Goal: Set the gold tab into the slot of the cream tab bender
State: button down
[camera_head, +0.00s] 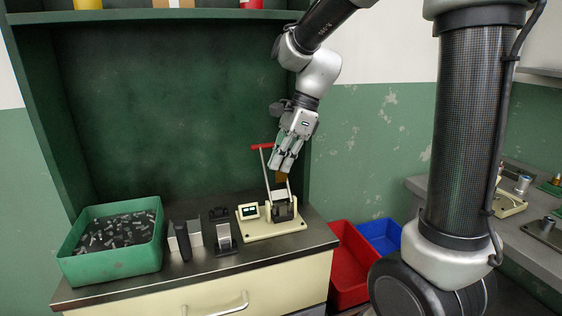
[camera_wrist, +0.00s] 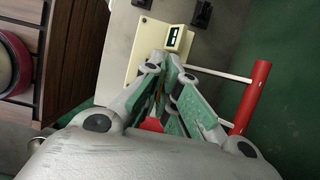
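The cream tab bender (camera_head: 262,229) stands at the right end of the worktop. It has a dark block with a pale plate in the middle, a small display and a tall lever with a red handle (camera_head: 261,147). My gripper (camera_head: 284,166) points down above the bender's block, just right of the lever, with its fingers close together. The gold tab (camera_head: 281,178) shows at the fingertips, held above the block. The slot is hidden.
A green bin (camera_head: 110,262) of small metal parts stands at the left of the worktop. Dark and grey holders (camera_head: 224,238) stand between it and the bender. Red (camera_head: 350,262) and blue (camera_head: 381,235) bins are right of the bench. The bender's lever stands close to my gripper.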

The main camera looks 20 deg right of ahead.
aim_at(281, 180)
jog(key=shift+f, duration=2.65)
jog(key=shift+f, duration=1.3)
jog(key=c, duration=1.6)
grip_release()
jog(key=shift+o, duration=0.2)
jog(key=shift+r, duration=0.1)
jog(key=v, duration=1.1)
jog(key=shift+d+r, duration=0.2)
jog(key=shift+r, duration=0.15)
